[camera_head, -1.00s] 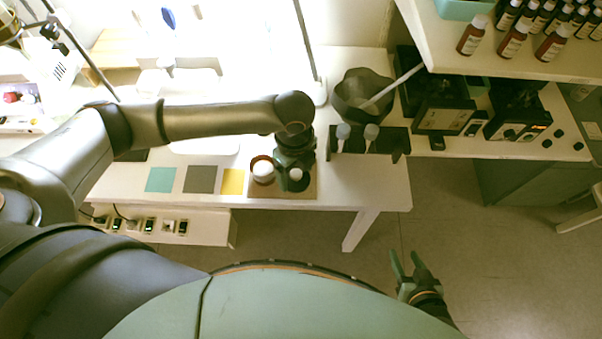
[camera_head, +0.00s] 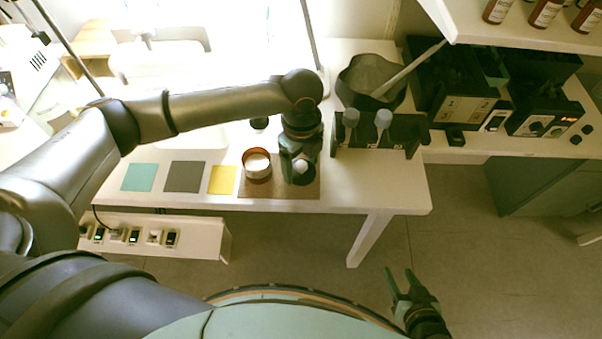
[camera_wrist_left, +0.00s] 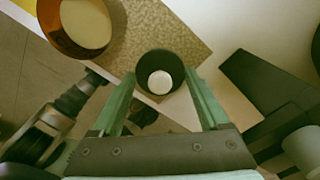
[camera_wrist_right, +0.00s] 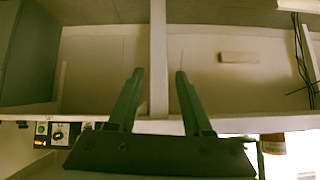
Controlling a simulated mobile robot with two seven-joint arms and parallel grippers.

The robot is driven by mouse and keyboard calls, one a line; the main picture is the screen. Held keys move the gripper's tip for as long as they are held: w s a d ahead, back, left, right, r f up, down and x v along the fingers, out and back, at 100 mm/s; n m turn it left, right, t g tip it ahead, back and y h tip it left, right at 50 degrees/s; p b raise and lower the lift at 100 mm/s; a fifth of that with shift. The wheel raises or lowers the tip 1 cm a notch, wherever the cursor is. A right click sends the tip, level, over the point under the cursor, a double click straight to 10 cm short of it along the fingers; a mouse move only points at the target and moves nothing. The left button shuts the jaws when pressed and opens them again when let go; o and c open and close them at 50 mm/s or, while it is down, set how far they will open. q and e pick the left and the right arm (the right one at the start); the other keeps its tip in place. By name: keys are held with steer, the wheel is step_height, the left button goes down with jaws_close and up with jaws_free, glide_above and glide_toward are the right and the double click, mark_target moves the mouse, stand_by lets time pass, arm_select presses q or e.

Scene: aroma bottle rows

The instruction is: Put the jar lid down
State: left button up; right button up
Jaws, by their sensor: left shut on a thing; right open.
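The jar lid (camera_wrist_left: 146,60) is a dark round piece with a white knob (camera_head: 301,167) in its middle. My left gripper (camera_head: 298,172) points down and is shut on the lid, at the right part of a brown speckled mat (camera_head: 262,190). In the left wrist view the lid lies between the fingertips (camera_wrist_left: 160,84) and overlaps the mat's edge; whether it touches the mat I cannot tell. The open amber jar (camera_head: 257,172) with white contents stands on the mat, left of the lid and apart from it. My right gripper (camera_head: 400,285) is open and empty, away from the table.
Teal (camera_head: 139,177), grey (camera_head: 184,177) and yellow (camera_head: 222,180) squares lie left of the mat. A dark rack (camera_head: 400,130) with two grey-topped items stands close on the right. A dark bowl (camera_head: 368,75) with a pale rod is behind it. The table's front edge (camera_head: 370,203) is near.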

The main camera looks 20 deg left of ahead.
arm_select(q)
steer(key=shift+f+b, duration=0.6)
steer(key=shift+f, duration=0.2)
steer(key=shift+r, duration=0.1)
arm_select(e)
steer(key=shift+w+a, duration=0.75)
arm_select(q)
steer(key=o, duration=0.9)
steer(key=shift+c, duration=0.2)
steer(key=o, duration=0.3)
arm_select(e)
steer(key=shift+s+d+f, duration=0.1)
steer(key=shift+s+f, duration=0.15)
steer(key=shift+s, duration=0.05)
